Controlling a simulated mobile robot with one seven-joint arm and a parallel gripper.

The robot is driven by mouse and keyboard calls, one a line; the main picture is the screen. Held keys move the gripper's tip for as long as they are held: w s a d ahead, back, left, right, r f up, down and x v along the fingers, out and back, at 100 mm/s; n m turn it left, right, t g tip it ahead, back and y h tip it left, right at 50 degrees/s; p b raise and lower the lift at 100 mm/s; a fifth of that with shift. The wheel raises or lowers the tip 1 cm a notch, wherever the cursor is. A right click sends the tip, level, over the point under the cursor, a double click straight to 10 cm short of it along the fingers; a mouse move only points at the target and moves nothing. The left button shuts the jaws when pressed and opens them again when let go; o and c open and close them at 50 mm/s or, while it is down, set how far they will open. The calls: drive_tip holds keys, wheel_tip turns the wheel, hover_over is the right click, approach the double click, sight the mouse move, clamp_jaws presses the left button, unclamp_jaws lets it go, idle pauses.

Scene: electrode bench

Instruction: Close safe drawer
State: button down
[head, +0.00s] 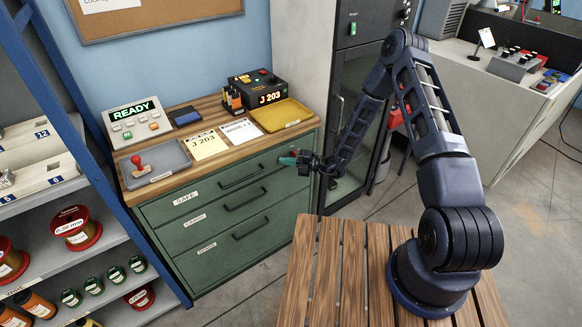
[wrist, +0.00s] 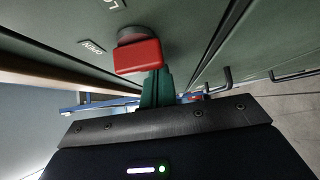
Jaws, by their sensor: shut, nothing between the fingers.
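The green cabinet's top drawer, labelled SAFE (head: 212,190), has a dark bar handle. Its front looks about flush with the drawers below in the head view; I cannot tell whether a small gap is there. My gripper (head: 290,160) is at the upper right of the drawer front, shut and empty. In the wrist view its green fingers (wrist: 156,88) are beside a red knob (wrist: 138,57) on a round grey base. I cannot tell whether they touch. The word OPEN (wrist: 92,46) and a partly cut-off label are printed near the knob.
Two lower drawers (head: 215,218) look shut. The wooden top carries a READY box (head: 135,122), a grey tray (head: 155,166), a yellow tray (head: 274,116), cards and a J 203 device (head: 258,88). A blue shelf rack stands left, a dark cabinet (head: 352,110) right.

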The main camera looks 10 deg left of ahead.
drive_tip(key=shift+w+a+r, duration=0.1)
drive_tip(key=shift+w+a, duration=0.15)
drive_tip(key=shift+w, duration=0.05)
drive_tip(key=s+d, duration=0.3)
drive_tip(key=d, duration=1)
drive_tip(key=s+d+r+n+g+h, duration=0.2)
drive_tip(key=d+r+n+h, duration=0.15)
drive_tip(key=r+n, duration=0.4)
drive_tip(key=s+d+r+n+g+h, duration=0.1)
drive_tip(key=s+d+r+n+h, duration=0.1)
drive_tip(key=d+r+n, duration=0.45)
drive_tip(key=s+d+r+n+g+h, duration=0.25)
drive_tip(key=r+n, duration=0.45)
drive_tip(key=r, duration=0.4)
drive_tip(key=s+d+r+n+t+h, duration=0.5)
drive_tip(key=s+d+r+n, duration=0.2)
drive_tip(key=d+r, duration=0.3)
drive_tip(key=s+d+r+n+t+h, duration=0.5)
drive_tip(key=s+d+r+n, duration=0.2)
drive_tip(key=d+r, duration=0.3)
drive_tip(key=shift+s+d+n, duration=0.25)
drive_tip(key=shift+s+n, duration=0.15)
drive_tip(key=shift+n, duration=0.1)
